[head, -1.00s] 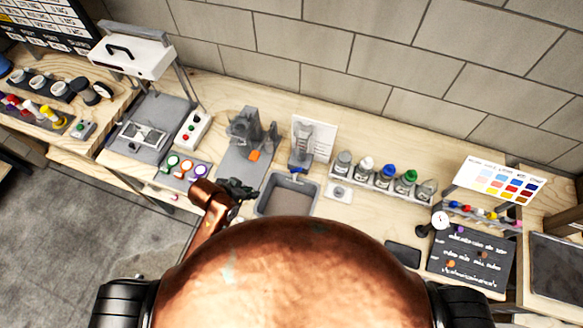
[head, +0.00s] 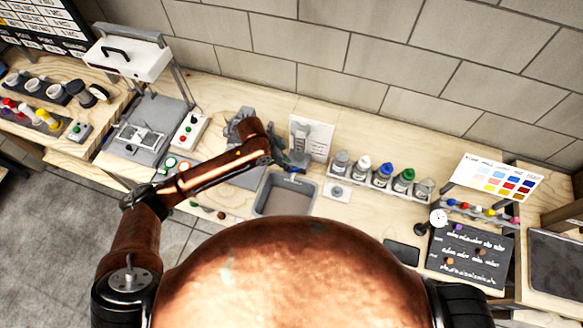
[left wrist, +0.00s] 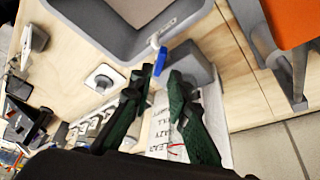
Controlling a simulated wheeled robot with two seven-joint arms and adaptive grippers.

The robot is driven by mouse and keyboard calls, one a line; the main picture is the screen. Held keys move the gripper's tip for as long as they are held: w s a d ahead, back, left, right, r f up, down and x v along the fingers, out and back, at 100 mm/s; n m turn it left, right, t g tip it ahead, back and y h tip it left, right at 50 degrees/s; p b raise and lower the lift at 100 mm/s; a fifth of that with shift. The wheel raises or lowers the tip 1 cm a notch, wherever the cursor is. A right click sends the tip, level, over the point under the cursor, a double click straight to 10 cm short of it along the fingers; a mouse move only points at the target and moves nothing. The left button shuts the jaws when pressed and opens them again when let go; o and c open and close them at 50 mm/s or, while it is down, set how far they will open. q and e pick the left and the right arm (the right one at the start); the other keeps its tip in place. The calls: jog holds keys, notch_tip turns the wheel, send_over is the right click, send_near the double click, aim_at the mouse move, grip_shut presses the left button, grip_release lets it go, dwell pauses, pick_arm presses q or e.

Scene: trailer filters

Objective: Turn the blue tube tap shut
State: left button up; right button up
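The blue tube tap (left wrist: 161,61) shows in the left wrist view as a small blue lever beside a white nozzle, above the edge of the grey basin (left wrist: 118,38). My left gripper (left wrist: 160,78) is open, its two dark green fingers spread. The blue lever lies at the gap between the fingertips; I cannot tell whether they touch it. In the head view my left gripper (head: 288,160) is at the grey tap stand (head: 302,142) behind the basin (head: 313,197), and it partly hides the stand. My right gripper is not in view.
A grey device (head: 240,125) is close to the left, partly hidden by my arm. A dark board (head: 470,255) lies at right.

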aim_at(294, 170)
pick_arm(q)
jog(key=shift+x, duration=2.75)
jog(key=shift+c, duration=0.4)
grip_shut()
